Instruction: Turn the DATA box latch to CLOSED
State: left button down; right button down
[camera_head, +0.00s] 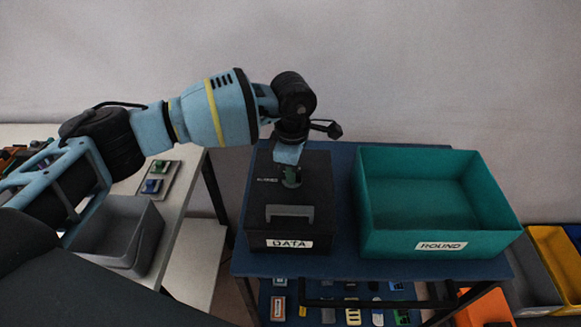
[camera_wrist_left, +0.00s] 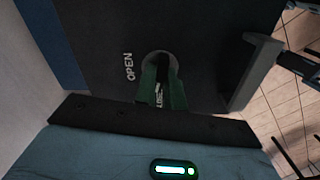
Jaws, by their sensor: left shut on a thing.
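The black DATA box (camera_head: 320,195) stands on the blue table, with its label and a grey handle (camera_head: 290,212) toward the front. My left gripper (camera_head: 290,172) points down at the lid and is shut on the green latch (camera_head: 292,181). In the left wrist view the green latch (camera_wrist_left: 150,88) sits at a round grey mount on the lid. The word OPEN (camera_wrist_left: 128,67) shows beside it. Other lettering at the latch is partly covered. The exact latch angle is hard to tell. My right gripper is not in view.
A teal ROUND bin (camera_head: 412,244) stands open right of the box. A grey bin (camera_head: 118,232) and small colored parts are on the left table. A lower shelf holds several small items (camera_head: 352,312). Orange, grey and yellow bins (camera_head: 553,262) stand at the right.

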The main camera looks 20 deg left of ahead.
pick_arm(q)
jog(key=shift+r+n+p, duration=0.1)
jog(key=shift+n+p, duration=0.35)
jog(key=shift+n, duration=0.75)
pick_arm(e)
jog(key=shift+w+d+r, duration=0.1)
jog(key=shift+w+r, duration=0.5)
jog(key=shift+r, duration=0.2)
pick_arm(q)
jog(key=c, duration=1.5)
grip_release()
jog(key=shift+r, duration=3.9)
